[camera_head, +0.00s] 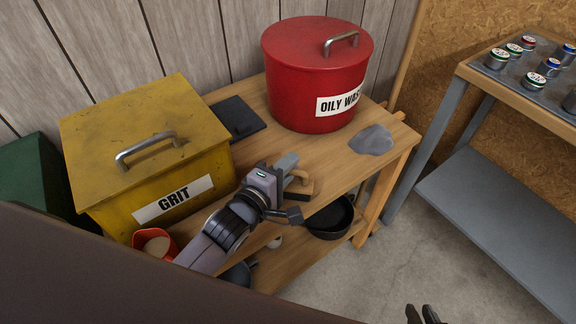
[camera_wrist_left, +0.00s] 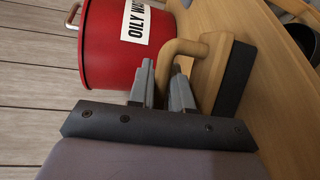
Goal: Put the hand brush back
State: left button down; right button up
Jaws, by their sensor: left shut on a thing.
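The hand brush (camera_head: 301,188) has a pale wooden block, a bent wooden handle and dark bristles. My left gripper (camera_head: 291,170) is shut on its handle over the front part of the wooden bench top (camera_head: 335,171). In the left wrist view, the brush (camera_wrist_left: 213,72) shows its handle between the fingers of my left gripper (camera_wrist_left: 163,75). I cannot tell whether the bristles touch the bench. My right gripper (camera_head: 424,314) shows only as dark tips at the bottom edge, and its opening is unclear.
A yellow GRIT bin (camera_head: 150,120) stands left on the bench, and a red OILY WASTE bin (camera_head: 310,75) at the back. A dark flat pad (camera_head: 238,117) lies between them. A grey rag-like patch (camera_head: 371,140) lies at right. A dark pan (camera_head: 330,222) sits below.

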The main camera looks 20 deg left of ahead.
pick_arm(q)
jog(key=c, duration=1.1)
grip_release()
jog(key=shift+f, duration=0.15)
jog(key=shift+o, duration=0.2)
jog(key=shift+r, duration=0.2)
jog(key=shift+s+f, duration=0.1)
jog(key=shift+s, duration=0.25)
jog(key=v, duration=1.1)
jog(key=shift+a+r, duration=0.2)
jog(key=shift+r, duration=0.05)
jog(key=shift+s, duration=0.15)
